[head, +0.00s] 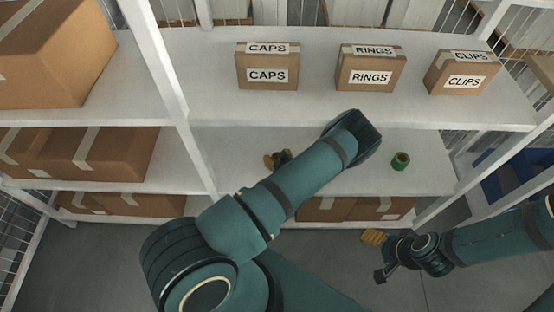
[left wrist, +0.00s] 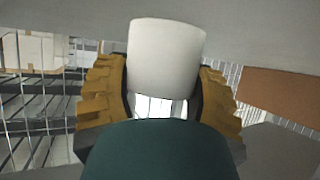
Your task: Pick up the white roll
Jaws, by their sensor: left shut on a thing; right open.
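The white roll (left wrist: 166,57) shows in the left wrist view, upright or nearly so, between the two yellow-padded fingers of my left gripper (left wrist: 162,92). The gripper is shut on it. In the head view my left gripper (head: 278,160) shows in part at the middle shelf, beyond my own arm. The white roll cannot be made out there. My right gripper (head: 375,257) is open and empty at the lower right, in front of the shelving and over the floor.
A green roll (head: 401,161) stands on the middle shelf (head: 430,178), right of my left arm. Boxes labelled CAPS (head: 267,66), RINGS (head: 370,67) and CLIPS (head: 461,72) stand on the shelf above. White posts (head: 170,75) divide the bays. More brown boxes (head: 355,209) sit below.

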